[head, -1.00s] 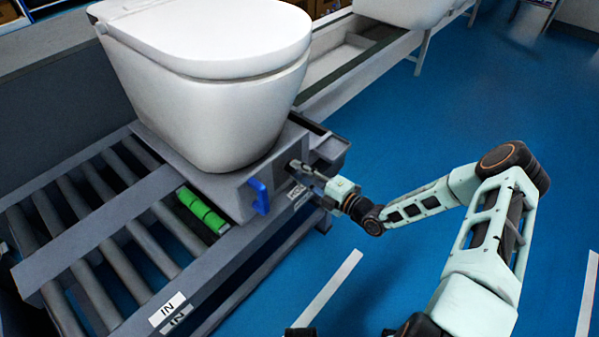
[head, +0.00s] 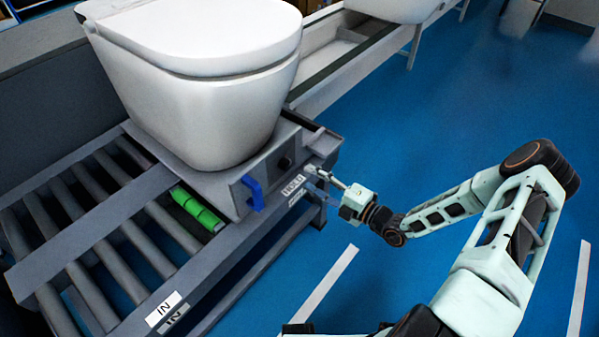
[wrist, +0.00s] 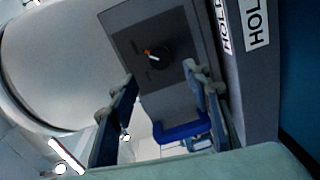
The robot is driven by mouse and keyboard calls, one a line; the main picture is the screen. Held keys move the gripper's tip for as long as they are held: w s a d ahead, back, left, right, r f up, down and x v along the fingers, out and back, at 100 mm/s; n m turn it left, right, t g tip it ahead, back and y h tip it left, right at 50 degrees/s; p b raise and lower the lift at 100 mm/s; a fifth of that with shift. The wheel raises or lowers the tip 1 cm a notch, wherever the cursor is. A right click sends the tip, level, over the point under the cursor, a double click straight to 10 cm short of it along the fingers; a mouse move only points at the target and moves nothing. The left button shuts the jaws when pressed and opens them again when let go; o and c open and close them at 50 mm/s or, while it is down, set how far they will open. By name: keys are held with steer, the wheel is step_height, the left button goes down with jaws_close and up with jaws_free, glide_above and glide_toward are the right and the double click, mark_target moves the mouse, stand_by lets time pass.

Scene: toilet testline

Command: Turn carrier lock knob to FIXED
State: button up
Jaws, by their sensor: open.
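The carrier lock knob (head: 284,162) is a dark round knob on the grey end panel of the carrier (head: 232,188), below the white toilet. In the wrist view the knob (wrist: 158,58) shows an orange-and-white pointer mark, with small markings around it too small to read. My gripper (head: 318,180) is open and empty, in front of the panel and apart from the knob. In the wrist view its two fingers (wrist: 160,78) are spread, with the knob beyond and between the tips.
A blue handle (head: 253,193) sits on the panel left of the knob; it shows below the knob in the wrist view (wrist: 181,131). HOLD labels (head: 293,184) mark the conveyor frame.

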steer(key=v, duration=0.4)
steer(key=shift+s+d, duration=0.1)
steer(key=shift+s, duration=0.05)
stand_by(0.4)
